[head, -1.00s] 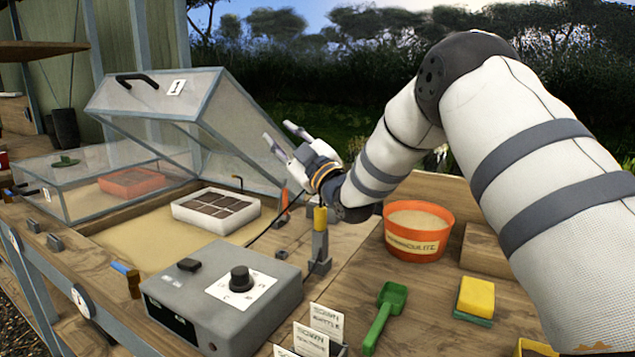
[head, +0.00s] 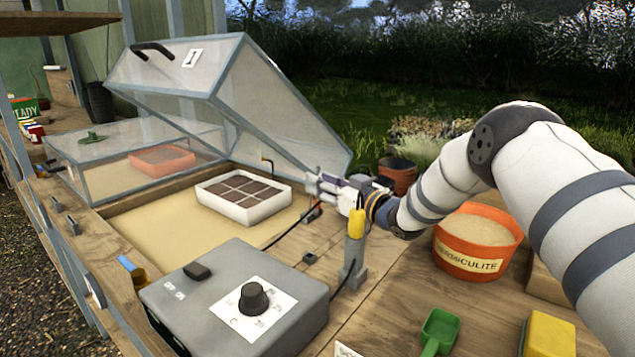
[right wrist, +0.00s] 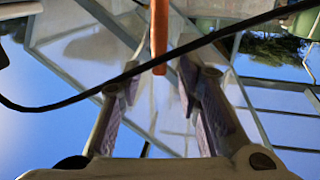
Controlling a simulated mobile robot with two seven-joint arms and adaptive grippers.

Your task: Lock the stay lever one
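Lid one (head: 190,85), a clear panel lid with a grey frame and a "1" label, stands propped open. A slim orange lever (right wrist: 159,35) shows ahead of and between my right fingers in the right wrist view; it appears to be the stay lever. In the head view, an orange-red piece (head: 314,213) shows just below my right gripper (head: 316,185), at the lid's right side. The right gripper is open, with its fingers apart (right wrist: 158,88). I cannot tell whether they touch the lever. My left gripper is out of view.
A black cable (right wrist: 75,103) crosses the right wrist view before the fingers. A yellow-topped post (head: 355,225) stands close to the right gripper. A grey control box (head: 200,295) is in front, and an orange vermiculite tub (head: 470,262) stands to the right. A white seed tray (head: 245,208) sits inside the frame.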

